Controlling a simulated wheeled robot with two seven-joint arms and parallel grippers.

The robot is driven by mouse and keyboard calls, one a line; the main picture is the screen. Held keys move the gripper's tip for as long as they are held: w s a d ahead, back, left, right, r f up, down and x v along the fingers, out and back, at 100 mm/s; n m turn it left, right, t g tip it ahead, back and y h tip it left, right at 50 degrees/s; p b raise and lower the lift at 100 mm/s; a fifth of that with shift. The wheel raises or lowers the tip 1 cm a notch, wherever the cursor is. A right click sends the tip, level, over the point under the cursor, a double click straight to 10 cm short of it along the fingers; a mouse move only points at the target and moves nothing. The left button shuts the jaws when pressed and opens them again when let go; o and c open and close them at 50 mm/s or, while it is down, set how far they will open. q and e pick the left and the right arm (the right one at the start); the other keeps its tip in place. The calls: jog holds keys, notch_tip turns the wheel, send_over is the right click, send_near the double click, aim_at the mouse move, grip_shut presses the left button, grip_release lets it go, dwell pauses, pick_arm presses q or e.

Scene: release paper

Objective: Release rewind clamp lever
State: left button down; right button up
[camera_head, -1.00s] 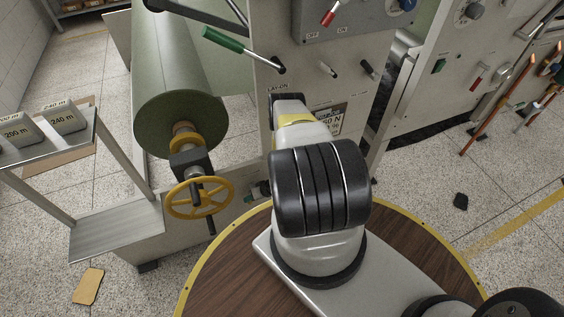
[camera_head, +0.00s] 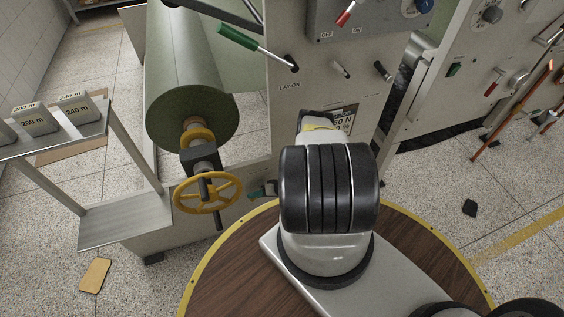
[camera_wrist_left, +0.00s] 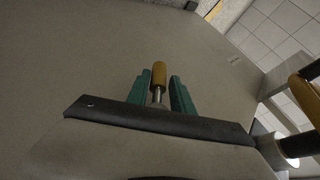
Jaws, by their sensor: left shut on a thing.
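The rewind clamp lever has a yellow grip on a metal stem; it shows in the left wrist view (camera_wrist_left: 159,76), between the two green fingers of my left gripper (camera_wrist_left: 160,92). The gripper is shut on it at the stem. In the head view, only the teal fingertips of my left gripper (camera_head: 264,189) show, low on the machine's side, beside a yellow handwheel (camera_head: 237,191). My arm's black joint hides the rest of the gripper and the lever there. My right gripper is not in view.
A green roll (camera_head: 190,85) is behind the handwheel. A green-handled LAY-ON lever (camera_head: 238,38) projects from the machine panel (camera_head: 285,110). A metal stand (camera_head: 115,216) with weight blocks is at left. A round wooden top (camera_head: 222,275) lies under my arm.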

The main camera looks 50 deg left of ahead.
pick_arm(q)
jog(key=shift+w+d+f, duration=0.15)
jog(key=shift+w+d, duration=0.1)
jog(key=c, duration=1.3)
grip_release()
jog(key=shift+a, duration=0.1)
jog(key=v, duration=0.7)
jog(key=shift+d+r, duration=0.3)
jog(key=shift+w, duration=0.1)
